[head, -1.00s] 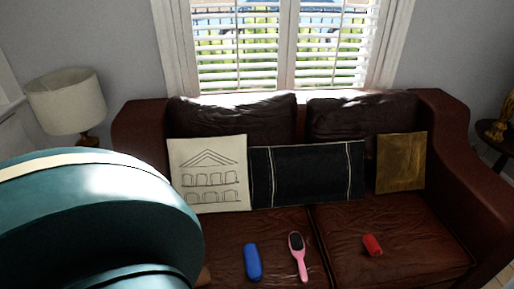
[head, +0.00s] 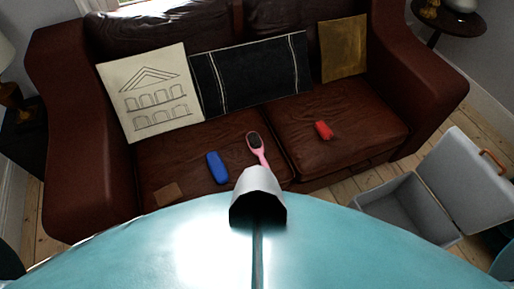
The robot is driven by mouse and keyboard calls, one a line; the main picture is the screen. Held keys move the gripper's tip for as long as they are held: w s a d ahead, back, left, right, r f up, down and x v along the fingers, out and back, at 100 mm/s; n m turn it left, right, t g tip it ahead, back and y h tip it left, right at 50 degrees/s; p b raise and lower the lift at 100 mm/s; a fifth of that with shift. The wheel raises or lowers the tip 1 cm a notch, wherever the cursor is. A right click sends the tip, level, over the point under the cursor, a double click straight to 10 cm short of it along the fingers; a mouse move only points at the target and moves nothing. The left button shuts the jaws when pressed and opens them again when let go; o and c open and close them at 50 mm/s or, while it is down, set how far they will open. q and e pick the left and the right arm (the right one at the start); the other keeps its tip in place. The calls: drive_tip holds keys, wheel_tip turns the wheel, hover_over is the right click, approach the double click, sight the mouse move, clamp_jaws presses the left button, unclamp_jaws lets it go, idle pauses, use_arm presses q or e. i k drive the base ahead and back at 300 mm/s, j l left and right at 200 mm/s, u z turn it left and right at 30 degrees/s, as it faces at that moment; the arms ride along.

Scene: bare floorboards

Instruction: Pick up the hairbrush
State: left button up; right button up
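The pink hairbrush (head: 256,144) lies on the brown leather sofa (head: 405,150) near the gap between the two seat cushions. Its dark bristle pad faces up at the far end, and its handle points toward me. The near end of the handle is hidden behind a grey part of my own body in the foreground. Neither of my grippers shows in the head view, and nothing is touching the visible part of the hairbrush.
A blue object (head: 217,168) lies left of the hairbrush, a red object (head: 324,130) to its right, and a small brown flat piece (head: 168,194) at the left. Cushions lean on the backrest. An open grey box (head: 408,206) stands on the floorboards at the right.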

sight(255, 143)
drive_tip(key=i+l, duration=0.1)
drive_tip(key=l, duration=0.9)
drive_tip(key=l+u, duration=0.1)
drive_tip(key=u, duration=0.35)
drive_tip(key=l+u, duration=0.15)
drive_tip(key=u, duration=0.35)
drive_tip(key=l+u, duration=0.15)
drive_tip(key=u, duration=0.3)
drive_tip(key=i+l+u, duration=0.35)
drive_tip(key=i, duration=0.15)
